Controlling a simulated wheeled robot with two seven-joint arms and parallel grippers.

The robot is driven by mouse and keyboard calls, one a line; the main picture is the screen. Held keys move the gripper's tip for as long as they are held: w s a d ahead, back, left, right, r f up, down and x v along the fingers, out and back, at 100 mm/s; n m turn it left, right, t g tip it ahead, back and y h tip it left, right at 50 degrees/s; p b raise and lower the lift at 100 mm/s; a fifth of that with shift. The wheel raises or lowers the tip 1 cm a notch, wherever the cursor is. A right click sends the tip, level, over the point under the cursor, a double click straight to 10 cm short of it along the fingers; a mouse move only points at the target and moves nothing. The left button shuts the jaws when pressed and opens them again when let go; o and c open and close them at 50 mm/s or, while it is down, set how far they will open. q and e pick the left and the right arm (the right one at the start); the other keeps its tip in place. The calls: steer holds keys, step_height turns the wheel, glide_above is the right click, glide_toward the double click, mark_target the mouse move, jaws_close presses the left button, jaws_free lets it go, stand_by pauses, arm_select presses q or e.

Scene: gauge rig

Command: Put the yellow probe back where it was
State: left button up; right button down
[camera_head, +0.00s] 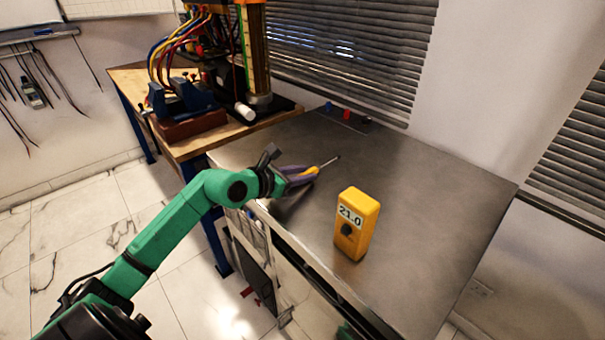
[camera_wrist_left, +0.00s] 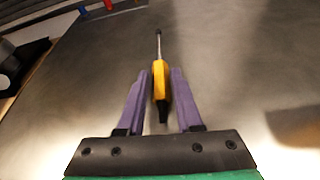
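The yellow probe (camera_head: 307,171), with a thin metal shaft and a dark tail end, is over the grey bench top near its left edge. In the left wrist view the probe (camera_wrist_left: 160,82) lies lengthwise between the two purple fingers of my left gripper (camera_wrist_left: 160,88). A narrow gap shows on its left side; on its right it is very close to the finger. My left gripper (camera_head: 302,174) looks open around the probe. I cannot tell whether the probe touches the bench. My right gripper is not in view.
A yellow meter (camera_head: 356,224) reading 21.0 stands upright on the grey bench (camera_head: 440,215), right of the gripper. Small red and blue parts (camera_head: 346,114) are at the bench's back edge. A wooden table (camera_head: 190,147) with a vise and cabled rig adjoins it. The bench's right side is clear.

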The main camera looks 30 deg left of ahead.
arm_select(q)
steer(key=shift+o, duration=0.9)
steer(key=shift+r, duration=0.3)
steer(key=shift+s+a+f, duration=0.15)
steer(key=shift+s, duration=0.15)
steer(key=b+v, duration=0.1)
steer(key=v, duration=1)
steer(key=shift+s, duration=0.15)
